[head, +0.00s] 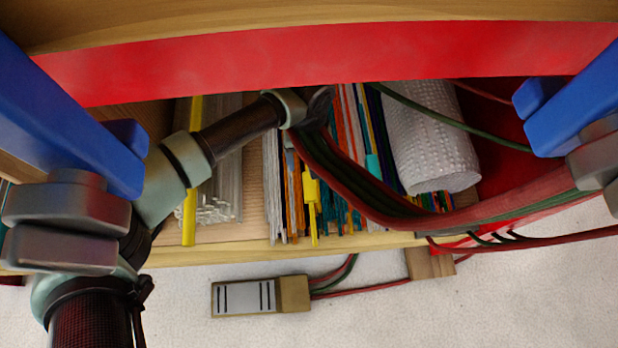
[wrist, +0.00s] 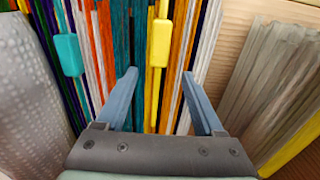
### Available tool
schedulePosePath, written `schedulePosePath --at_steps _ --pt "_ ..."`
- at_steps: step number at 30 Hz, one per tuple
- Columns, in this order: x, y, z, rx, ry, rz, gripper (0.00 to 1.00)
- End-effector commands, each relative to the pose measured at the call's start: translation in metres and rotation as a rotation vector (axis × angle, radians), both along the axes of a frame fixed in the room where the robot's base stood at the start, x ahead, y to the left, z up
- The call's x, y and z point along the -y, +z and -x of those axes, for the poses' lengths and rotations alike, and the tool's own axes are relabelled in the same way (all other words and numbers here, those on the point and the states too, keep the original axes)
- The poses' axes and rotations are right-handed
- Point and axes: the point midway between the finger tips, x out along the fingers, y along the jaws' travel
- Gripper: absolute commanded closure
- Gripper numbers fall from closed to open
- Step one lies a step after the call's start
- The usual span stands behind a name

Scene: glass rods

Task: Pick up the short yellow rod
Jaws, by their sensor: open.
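A thin yellow rod with a wider yellow block on it (head: 311,190) stands out among the packed colored rods on the shelf. In the wrist view the yellow block (wrist: 161,43) lies just beyond my fingertips, and its thin rod runs back between the fingers. My gripper (wrist: 159,75) is open, with its blue-grey fingers on either side of that rod and nothing held. In the head view the gripper end (head: 318,108) is mostly hidden by my arm and the cables. Whether the fingers touch neighboring rods is unclear.
A thicker yellow bar (head: 189,215) lies beside clear rods (head: 225,200) to the left. A bubble-textured white roll (head: 432,140) lies to the right. A teal block (wrist: 68,54) sits on a nearby rod. A red-and-green cable bundle (head: 390,212) crosses the front, below a red beam (head: 320,55).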

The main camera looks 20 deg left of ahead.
Motion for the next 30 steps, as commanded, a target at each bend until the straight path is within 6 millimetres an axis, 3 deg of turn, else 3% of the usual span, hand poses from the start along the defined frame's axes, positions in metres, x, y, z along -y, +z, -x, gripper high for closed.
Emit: schedulePosePath --at_steps 12,22,30 --pt "0.002 -0.051 0.002 -0.001 0.002 0.003 0.30" --pt "0.001 -0.054 0.001 0.001 0.001 0.000 0.30" --pt "0.001 -0.054 0.001 0.001 0.001 0.000 0.79"
